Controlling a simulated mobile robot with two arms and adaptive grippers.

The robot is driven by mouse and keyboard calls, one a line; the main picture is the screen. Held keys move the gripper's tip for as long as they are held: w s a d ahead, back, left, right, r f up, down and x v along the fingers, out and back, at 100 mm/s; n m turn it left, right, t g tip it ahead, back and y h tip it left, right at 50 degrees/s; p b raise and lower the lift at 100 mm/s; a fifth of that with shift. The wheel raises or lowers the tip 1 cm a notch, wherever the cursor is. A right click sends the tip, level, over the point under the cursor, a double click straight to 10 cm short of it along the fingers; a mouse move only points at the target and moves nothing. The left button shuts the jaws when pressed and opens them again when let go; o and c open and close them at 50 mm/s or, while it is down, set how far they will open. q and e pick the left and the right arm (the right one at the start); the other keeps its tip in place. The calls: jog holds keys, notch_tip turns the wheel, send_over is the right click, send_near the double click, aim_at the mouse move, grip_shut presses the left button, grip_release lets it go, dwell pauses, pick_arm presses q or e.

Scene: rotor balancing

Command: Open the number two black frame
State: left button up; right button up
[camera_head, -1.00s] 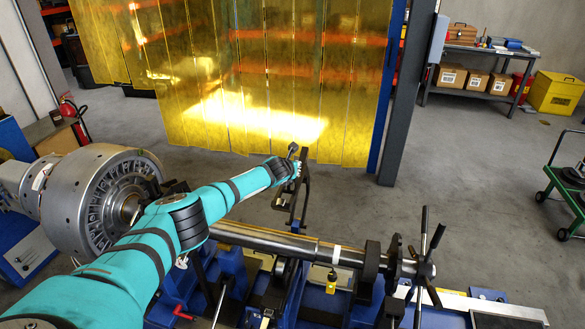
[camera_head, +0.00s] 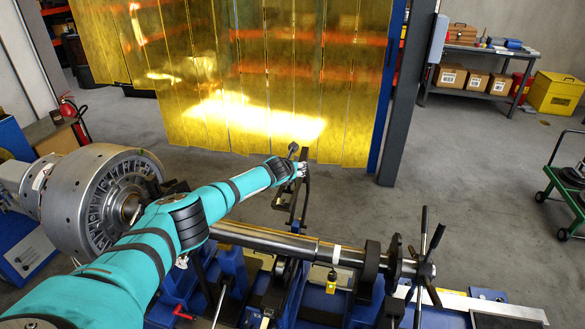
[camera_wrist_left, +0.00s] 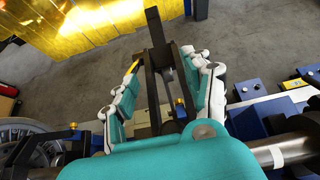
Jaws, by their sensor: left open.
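A black frame (camera_head: 304,187) of two dark bars stands raised behind the steel shaft in the head view. My left gripper (camera_head: 298,168) is at the upper part of this frame. In the left wrist view the black frame (camera_wrist_left: 153,85) runs between the two spread fingers of the open left gripper (camera_wrist_left: 163,62). I cannot tell whether a finger touches it. No number shows on it. My right gripper is not in view.
A steel shaft (camera_head: 270,241) lies across the blue machine, with a spoked handwheel (camera_head: 426,268) at its right end. A large metal rotor drum (camera_head: 85,200) is at the left. A yellow strip curtain (camera_head: 260,90) hangs behind. Grey floor is clear beyond the machine.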

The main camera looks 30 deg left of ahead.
pick_arm(q)
jog(key=shift+s, duration=0.1)
jog(key=v, duration=1.1)
jog(key=shift+s+r, duration=0.25)
jog(key=shift+s, duration=0.1)
jog(key=shift+d, duration=0.1)
